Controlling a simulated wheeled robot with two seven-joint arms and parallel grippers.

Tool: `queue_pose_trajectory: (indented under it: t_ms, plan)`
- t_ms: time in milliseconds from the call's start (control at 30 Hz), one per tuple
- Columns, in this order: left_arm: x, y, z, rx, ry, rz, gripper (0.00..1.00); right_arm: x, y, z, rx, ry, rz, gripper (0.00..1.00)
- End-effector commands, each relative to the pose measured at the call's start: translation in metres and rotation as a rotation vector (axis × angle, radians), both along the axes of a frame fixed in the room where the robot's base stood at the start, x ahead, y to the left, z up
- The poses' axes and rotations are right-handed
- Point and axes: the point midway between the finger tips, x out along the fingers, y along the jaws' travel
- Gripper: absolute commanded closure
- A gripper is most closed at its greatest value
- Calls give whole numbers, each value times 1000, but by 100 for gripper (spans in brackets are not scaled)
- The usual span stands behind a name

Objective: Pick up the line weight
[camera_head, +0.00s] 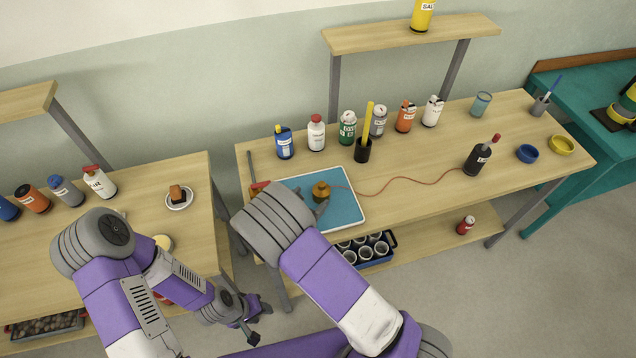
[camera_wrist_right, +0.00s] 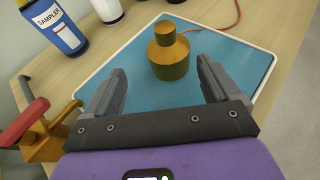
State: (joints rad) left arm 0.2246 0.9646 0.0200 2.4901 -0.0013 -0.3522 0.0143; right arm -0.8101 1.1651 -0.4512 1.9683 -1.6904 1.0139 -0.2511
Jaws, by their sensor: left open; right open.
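The line weight (camera_head: 321,190) is a brass, stepped cylinder with a narrower top. It stands upright on a blue mat with a white rim (camera_head: 349,223), and a red line runs off from it to the right. In the right wrist view the weight (camera_wrist_right: 170,55) shows between and just beyond the two fingertips, with gaps on both sides. My right gripper (camera_wrist_right: 160,68) is open and empty; in the head view its hand is partly hidden behind my right arm. My left gripper (camera_head: 250,338) is open, low and away from the table, with nothing visible in it.
The red line leads to a dark bottle (camera_head: 478,156) on the right. Several bottles and a black cup (camera_head: 363,148) with a yellow stick stand behind the mat. A red-handled orange tool (camera_wrist_right: 40,130) lies at the mat's left. The table right of the mat is mostly clear.

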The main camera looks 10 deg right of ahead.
Motion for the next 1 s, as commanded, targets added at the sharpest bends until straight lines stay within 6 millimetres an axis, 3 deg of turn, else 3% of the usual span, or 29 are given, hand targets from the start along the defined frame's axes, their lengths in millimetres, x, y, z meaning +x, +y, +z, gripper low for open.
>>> queue_pose_trajectory:
  t_ms: [500, 767, 1000]
  plan:
    - [0, 0, -4, 0, 1, 0, 57, 36, -44, -26, 1, 0, -4, 11]
    - [0, 0, -4, 0, 1, 0, 57, 40, -48, -28, 1, 2, -1, 11]
    - [0, 0, -4, 0, 1, 0, 57, 40, -48, -28, 1, 2, -1, 45]
